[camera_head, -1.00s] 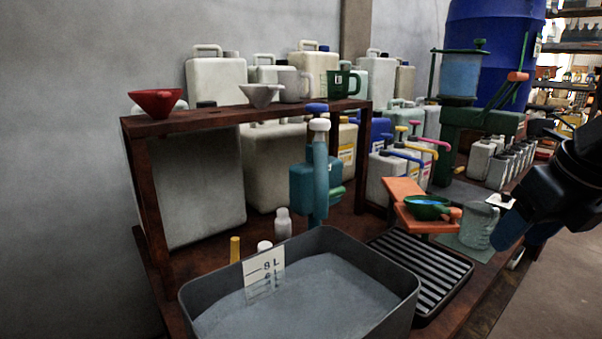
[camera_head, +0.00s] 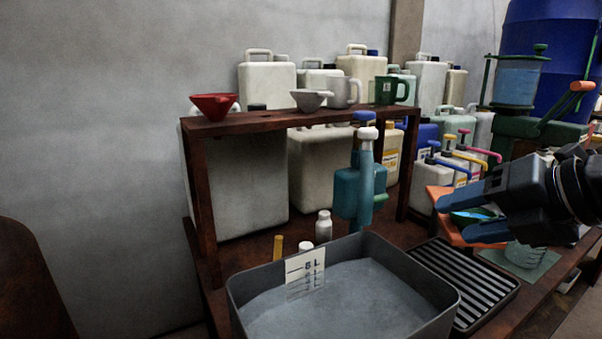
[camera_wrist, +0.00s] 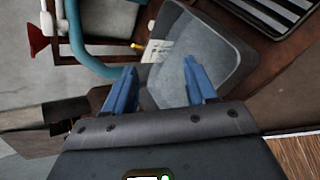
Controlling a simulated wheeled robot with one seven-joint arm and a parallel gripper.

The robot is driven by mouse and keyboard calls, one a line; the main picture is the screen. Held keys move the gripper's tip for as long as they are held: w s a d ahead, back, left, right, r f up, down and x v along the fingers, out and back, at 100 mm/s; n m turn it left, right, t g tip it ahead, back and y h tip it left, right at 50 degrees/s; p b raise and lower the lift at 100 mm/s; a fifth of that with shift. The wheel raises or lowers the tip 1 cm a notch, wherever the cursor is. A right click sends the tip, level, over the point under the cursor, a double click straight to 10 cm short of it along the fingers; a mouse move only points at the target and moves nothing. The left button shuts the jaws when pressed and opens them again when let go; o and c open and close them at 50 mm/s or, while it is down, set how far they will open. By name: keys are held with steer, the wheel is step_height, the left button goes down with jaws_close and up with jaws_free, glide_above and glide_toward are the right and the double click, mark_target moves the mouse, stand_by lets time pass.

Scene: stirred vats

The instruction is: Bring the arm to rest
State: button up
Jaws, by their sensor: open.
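My gripper (camera_head: 462,212) is at the right of the head view, pointing left, with its two blue fingers apart and nothing between them. It hangs in front of the orange stand (camera_head: 440,196) and partly hides the green-rimmed bowl (camera_head: 470,216) there. In the wrist view my gripper (camera_wrist: 160,90) shows both blue fingers spread, with the grey vat (camera_wrist: 200,45) beyond them. No object is held.
The grey vat (camera_head: 240,312) of liquid stands at the front, with a slatted black tray (camera_head: 465,290) to its right. A teal pump (camera_head: 360,185) stands behind the vat. A rust-brown shelf (camera_head: 240,123) carries funnels and jugs.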

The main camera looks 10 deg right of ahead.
steer(key=a+m+t+p, duration=0.1)
steer(key=a+m+t, duration=0.1)
steer(key=m, duration=0.3)
steer(key=a+m+t+p, duration=0.1)
steer(key=a+m+t, duration=0.1)
steer(key=a+m, duration=0.2)
steer(key=a+m+t+y+p, duration=0.1)
steer(key=a+m+t, duration=0.2)
steer(key=m, duration=0.4)
steer(key=shift+w+a+r, duration=0.1)
steer(key=shift+w+a, duration=0.2)
steer(key=shift+a, duration=0.2)
steer(key=s+f+m+g+h+p, duration=0.1)
steer(key=s+f+m+h+p, duration=0.15)
steer(key=s+f+m, duration=0.6)
steer(key=s+f+m+h+p, duration=0.1)
steer(key=s+f+m+h, duration=0.35)
steer(key=s, duration=0.75)
steer(key=s+d+g+y+p, duration=0.1)
steer(key=s+d, duration=0.1)
steer(key=s, duration=1.4)
steer(key=shift+d+r, duration=0.2)
steer(key=shift+d, duration=0.2)
steer(key=shift+s, duration=0.1)
